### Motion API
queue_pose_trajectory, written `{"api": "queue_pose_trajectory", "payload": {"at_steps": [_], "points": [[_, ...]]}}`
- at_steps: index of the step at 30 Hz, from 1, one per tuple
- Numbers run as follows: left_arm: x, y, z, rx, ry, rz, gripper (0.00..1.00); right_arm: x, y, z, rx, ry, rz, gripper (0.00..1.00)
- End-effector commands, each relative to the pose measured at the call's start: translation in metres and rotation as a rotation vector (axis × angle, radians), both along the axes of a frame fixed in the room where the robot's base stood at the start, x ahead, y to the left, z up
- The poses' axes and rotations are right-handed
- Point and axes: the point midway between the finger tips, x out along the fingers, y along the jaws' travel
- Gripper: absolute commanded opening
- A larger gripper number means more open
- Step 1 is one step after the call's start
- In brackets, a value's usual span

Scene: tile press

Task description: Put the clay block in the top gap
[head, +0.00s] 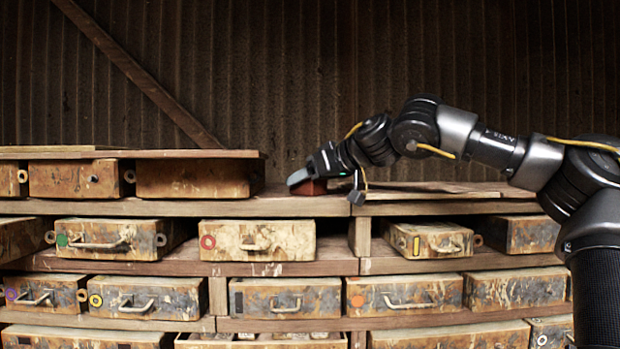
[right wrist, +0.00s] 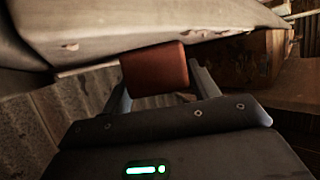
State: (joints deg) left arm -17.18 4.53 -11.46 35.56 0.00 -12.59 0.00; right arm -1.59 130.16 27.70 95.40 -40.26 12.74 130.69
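The clay block (head: 313,187) is a small reddish-brown block low at my right gripper, just above or on the wooden shelf board beside the upper left drawers. In the right wrist view the clay block (right wrist: 155,70) sits between the two fingers of my right gripper (right wrist: 163,88), which appear closed on its sides. In the head view my right gripper (head: 300,180) reaches in from the right and partly hides the block. Whether the block touches the board is unclear. A dark gap (head: 337,229) shows between drawers below the board. My left gripper is not in view.
Worn drawers fill the shelves, including a plain one (head: 198,179) left of the gripper and one with a red ring (head: 258,240) below. Loose boards (head: 440,189) lie on top at the right. A corrugated wall (head: 290,70) stands behind.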

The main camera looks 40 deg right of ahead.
Motion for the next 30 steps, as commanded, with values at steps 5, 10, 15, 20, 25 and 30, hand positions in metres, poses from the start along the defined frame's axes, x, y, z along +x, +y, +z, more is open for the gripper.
{"api": "queue_pose_trajectory", "payload": {"at_steps": [5, 10, 15, 20, 25, 30], "points": [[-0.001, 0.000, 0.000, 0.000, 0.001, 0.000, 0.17, 0.000, 0.000, 0.001, 0.000, 0.000, 0.000, 0.69], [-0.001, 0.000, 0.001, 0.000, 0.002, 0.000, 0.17, 0.000, 0.000, 0.002, 0.000, -0.001, 0.000, 0.69], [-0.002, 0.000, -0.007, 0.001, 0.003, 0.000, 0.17, -0.012, -0.001, 0.006, -0.001, -0.004, -0.001, 0.69], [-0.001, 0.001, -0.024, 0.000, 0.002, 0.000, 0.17, -0.042, -0.003, 0.018, -0.001, -0.007, -0.001, 0.69], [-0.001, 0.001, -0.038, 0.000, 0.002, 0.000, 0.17, -0.076, -0.006, 0.032, -0.001, -0.006, -0.001, 0.69], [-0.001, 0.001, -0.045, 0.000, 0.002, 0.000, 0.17, -0.099, -0.008, 0.043, 0.000, -0.004, -0.001, 0.69]]}}
